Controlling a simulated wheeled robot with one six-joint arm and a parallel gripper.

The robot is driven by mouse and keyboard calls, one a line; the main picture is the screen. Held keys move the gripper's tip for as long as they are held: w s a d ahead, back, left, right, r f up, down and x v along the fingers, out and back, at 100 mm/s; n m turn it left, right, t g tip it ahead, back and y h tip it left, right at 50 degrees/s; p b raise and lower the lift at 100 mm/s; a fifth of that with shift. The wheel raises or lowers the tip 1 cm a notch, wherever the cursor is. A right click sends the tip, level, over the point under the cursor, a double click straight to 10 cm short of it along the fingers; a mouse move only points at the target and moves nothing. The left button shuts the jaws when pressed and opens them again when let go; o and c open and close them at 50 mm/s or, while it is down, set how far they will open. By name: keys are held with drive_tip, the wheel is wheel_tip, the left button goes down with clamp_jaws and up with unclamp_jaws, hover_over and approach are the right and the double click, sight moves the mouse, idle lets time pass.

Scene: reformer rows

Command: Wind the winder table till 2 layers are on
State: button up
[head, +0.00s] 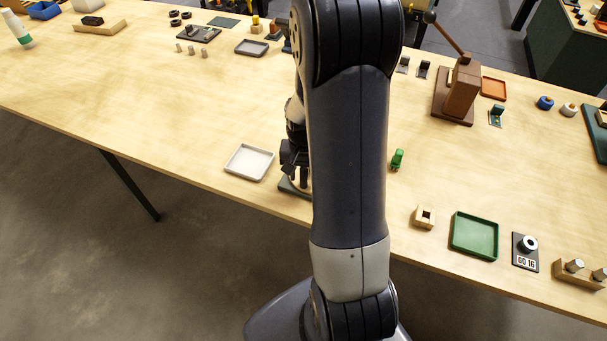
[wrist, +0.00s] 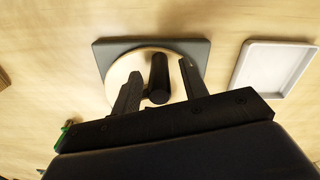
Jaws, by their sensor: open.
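The winder table shows in the wrist view as a round pale wooden disc (wrist: 118,76) on a dark grey base plate (wrist: 195,46). A black upright peg or handle (wrist: 159,80) stands on the disc. My gripper (wrist: 159,70) is open, with one finger on each side of the black peg; I cannot tell whether either finger touches it. In the head view my arm hides most of the winder; only a bit of its base (head: 288,187) shows below my gripper (head: 298,176). No wound layers can be made out.
A white tray (head: 249,162) lies just left of the winder. A green object (head: 397,159), a wooden block with a hole (head: 424,217) and a green tray (head: 474,236) are to the right. A brown lever press (head: 460,92) stands farther back. The left middle of the table is clear.

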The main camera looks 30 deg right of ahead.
drive_tip(key=shift+f, duration=0.55)
drive_tip(key=shift+c, duration=0.5)
clamp_jaws()
